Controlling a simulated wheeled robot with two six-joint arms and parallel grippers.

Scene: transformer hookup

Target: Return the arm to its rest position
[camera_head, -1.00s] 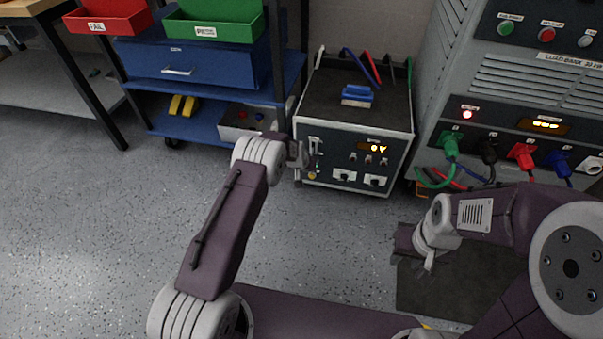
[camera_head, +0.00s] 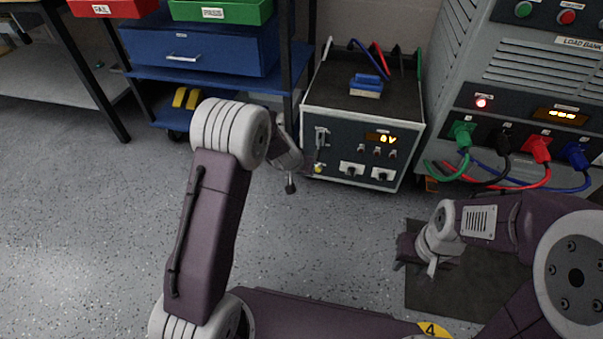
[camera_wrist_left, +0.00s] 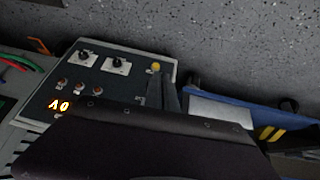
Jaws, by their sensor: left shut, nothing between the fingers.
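My left arm rises at the left in the head view, bent at a pale grey joint. Its left gripper (camera_head: 290,186) points down in front of the left side of the test unit (camera_head: 335,172), apart from its panel as far as I can see. In the left wrist view the dark gripper body fills the bottom, and its narrow grey fingers (camera_wrist_left: 164,92) are together with nothing between them. My right gripper (camera_head: 418,266) hangs low over the dark mat (camera_head: 455,285). Its jaw gap is not clear.
The test unit shows a lit display and has a blue block (camera_head: 366,84) on top. The load bank (camera_head: 510,75) stands at right with coloured plugs and cables. A blue cart (camera_head: 225,45) with red and green bins is at back left. Grey floor (camera_head: 90,200) is open at left.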

